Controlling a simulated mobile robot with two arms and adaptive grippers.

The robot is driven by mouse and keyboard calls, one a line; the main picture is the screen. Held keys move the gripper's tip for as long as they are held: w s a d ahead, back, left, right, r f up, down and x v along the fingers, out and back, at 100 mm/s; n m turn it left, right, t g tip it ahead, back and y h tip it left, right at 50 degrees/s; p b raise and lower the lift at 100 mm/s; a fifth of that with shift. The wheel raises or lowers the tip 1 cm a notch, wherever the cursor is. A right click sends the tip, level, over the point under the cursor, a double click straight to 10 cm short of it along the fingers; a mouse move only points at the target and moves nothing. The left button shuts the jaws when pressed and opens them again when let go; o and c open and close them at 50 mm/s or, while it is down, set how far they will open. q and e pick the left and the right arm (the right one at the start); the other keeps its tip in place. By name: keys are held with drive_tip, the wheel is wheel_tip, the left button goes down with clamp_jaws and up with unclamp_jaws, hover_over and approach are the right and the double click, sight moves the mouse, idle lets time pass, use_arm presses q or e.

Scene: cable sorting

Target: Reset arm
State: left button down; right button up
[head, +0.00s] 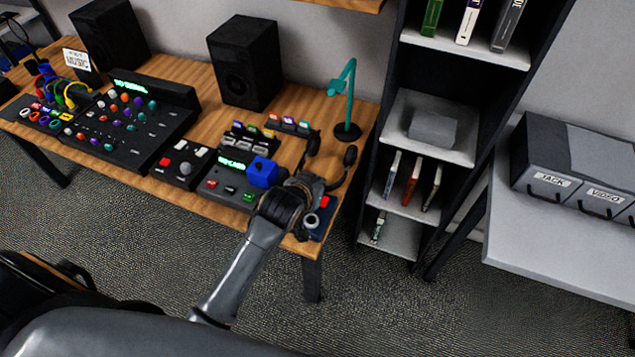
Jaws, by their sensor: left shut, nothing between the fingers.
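My left arm reaches up from the bottom of the head view to the right end of the wooden desk (203,75). My left gripper (308,184) is over the desk's front right corner, shut and empty. It is close to a blue block (262,172) on a small black device (228,188) with a green display. The gripper and wrist partly hide the desk corner, and I cannot tell whether they touch anything there. My right gripper is not in view.
Black headphones (350,156), a teal lamp (347,92), two speakers (245,62) and a mixer (130,117) crowd the desk. A dark shelf (432,155) stands to the right. A grey table (540,235) holds boxes labelled JACK (548,181) and VIDEO (603,195). Carpet between them is clear.

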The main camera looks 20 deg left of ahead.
use_arm(q)
drive_tip(key=shift+s, duration=0.1)
idle(0.5)
drive_tip(key=s+a+f+m+g, duration=0.2)
drive_tip(key=s+g, duration=0.5)
drive_tip(key=s, duration=2)
wheel_tip(320, 180, down, 27)
drive_tip(key=s+g+b, duration=0.1)
drive_tip(key=s, duration=0.1)
drive_tip(key=s+a+f+g+b, duration=0.1)
drive_tip(key=s+a+f, duration=0.2)
drive_tip(key=s+f, duration=1.4)
drive_tip(key=shift+f+b, duration=0.2)
drive_tip(key=shift+b, duration=0.1)
